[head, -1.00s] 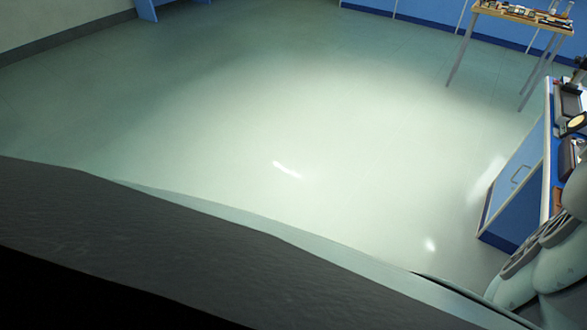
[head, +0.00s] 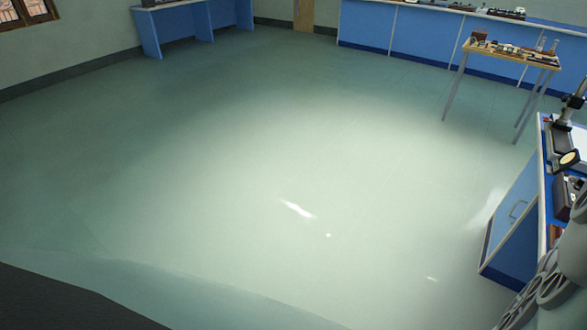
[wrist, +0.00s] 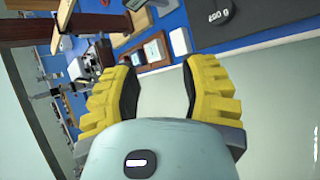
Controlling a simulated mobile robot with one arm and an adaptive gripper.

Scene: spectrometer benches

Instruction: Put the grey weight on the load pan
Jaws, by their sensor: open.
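My gripper (wrist: 160,70) shows its two yellow ribbed fingers in the wrist view. They are apart, with nothing between them. I cannot make out the load pan in either view. In the head view, part of my arm covers the lower right edge.
A blue bench (head: 515,215) with instruments stands at the right of the head view. Its blue top, with several small items and a white block (wrist: 156,49), shows in the wrist view. A small wooden table (head: 510,50) stands farther back. The floor (head: 250,160) is clear.

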